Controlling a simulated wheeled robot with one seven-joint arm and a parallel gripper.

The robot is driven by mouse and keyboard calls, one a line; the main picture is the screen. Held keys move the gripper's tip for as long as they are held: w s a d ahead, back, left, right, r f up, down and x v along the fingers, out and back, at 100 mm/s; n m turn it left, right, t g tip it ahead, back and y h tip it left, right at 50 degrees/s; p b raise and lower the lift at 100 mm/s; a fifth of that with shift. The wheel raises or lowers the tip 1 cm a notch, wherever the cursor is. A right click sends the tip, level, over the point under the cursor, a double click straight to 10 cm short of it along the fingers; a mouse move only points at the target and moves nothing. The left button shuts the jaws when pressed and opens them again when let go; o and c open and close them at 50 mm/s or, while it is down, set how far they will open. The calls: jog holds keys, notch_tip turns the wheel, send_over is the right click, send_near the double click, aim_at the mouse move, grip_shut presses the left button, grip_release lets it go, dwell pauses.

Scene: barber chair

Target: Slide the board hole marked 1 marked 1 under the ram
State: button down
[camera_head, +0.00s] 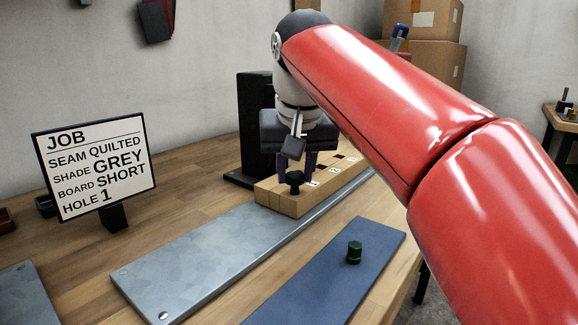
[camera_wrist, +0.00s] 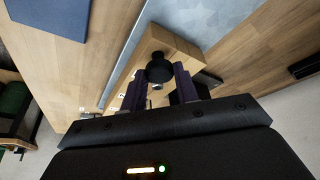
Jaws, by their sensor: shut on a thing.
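The wooden board (camera_head: 275,198) lies on a long grey metal plate (camera_head: 200,262), with small white-labelled holes along its top; I cannot read the labels surely. A black knob (camera_head: 295,178) stands at its near end. My gripper (camera_head: 297,168) is over that end, its two dark fingers pointing down and shut on the knob. In the wrist view the knob (camera_wrist: 158,68) shows between the fingertips (camera_wrist: 160,76). A black press column (camera_head: 254,110) rises just behind the board. The ram is hidden behind my gripper and wrist, so I cannot tell which hole is under it.
A sign (camera_head: 95,165) reads seam quilted, shade grey, board short, hole 1. The near stretch of the metal plate is bare. Cardboard boxes (camera_head: 425,60) stand at the back.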

jog(key=shift+w+d+r, duration=0.1)
jog(key=shift+w, duration=0.05)
jog(key=c, duration=1.1)
grip_release()
jog(key=p+v, duration=0.2)
jog(key=v, duration=0.5)
jog(key=shift+r, duration=0.3)
